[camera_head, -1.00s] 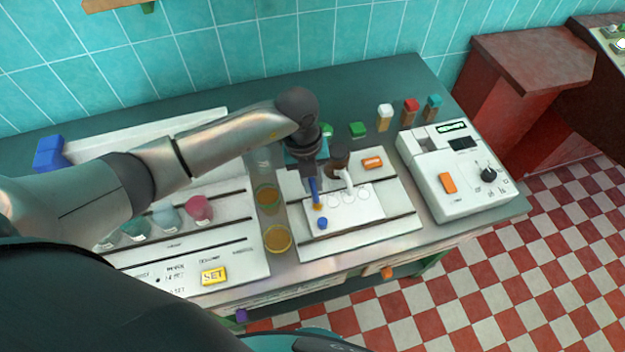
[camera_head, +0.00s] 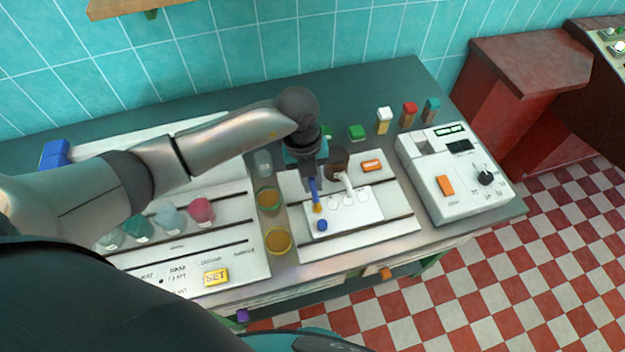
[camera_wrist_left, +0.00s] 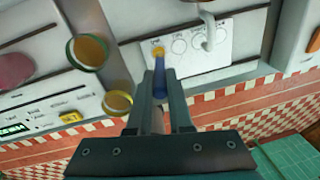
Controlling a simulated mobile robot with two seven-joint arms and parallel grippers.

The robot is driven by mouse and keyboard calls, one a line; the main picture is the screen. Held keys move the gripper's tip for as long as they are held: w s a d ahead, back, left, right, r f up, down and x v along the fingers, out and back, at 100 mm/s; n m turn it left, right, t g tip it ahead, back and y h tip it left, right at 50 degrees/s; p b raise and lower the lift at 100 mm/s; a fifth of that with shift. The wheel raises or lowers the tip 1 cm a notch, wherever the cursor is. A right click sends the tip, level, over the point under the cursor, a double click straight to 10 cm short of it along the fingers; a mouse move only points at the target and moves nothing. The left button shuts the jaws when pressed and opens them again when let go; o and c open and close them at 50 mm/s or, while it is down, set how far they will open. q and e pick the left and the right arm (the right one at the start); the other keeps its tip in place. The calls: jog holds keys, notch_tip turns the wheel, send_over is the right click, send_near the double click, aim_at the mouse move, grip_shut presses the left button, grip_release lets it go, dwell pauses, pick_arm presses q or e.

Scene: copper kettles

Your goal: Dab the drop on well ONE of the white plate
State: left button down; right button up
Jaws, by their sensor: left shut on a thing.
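The white plate (camera_head: 362,214) lies on the right-hand panel of the bench, with a row of round wells along it. My left gripper (camera_head: 312,186) is shut on a blue stick (camera_head: 315,194) with an orange-yellow tip and holds it pointing down over the leftmost well. In the left wrist view the blue stick (camera_wrist_left: 159,80) sits between the fingers (camera_wrist_left: 160,92), its tip at the end well of the plate (camera_wrist_left: 206,62). I cannot tell whether the tip touches the well. My right gripper is not in view.
A brown pot with a white spout (camera_head: 338,163) stands just behind the plate. Two amber-filled glasses (camera_head: 278,241) are to its left. A white instrument (camera_head: 455,180) stands at the right. Pink and teal vessels (camera_head: 201,210) stand further left.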

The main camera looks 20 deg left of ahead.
pick_arm(q)
jog(key=shift+r+p, duration=2.2)
jog(key=shift+r, duration=0.55)
jog(key=shift+f, duration=0.1)
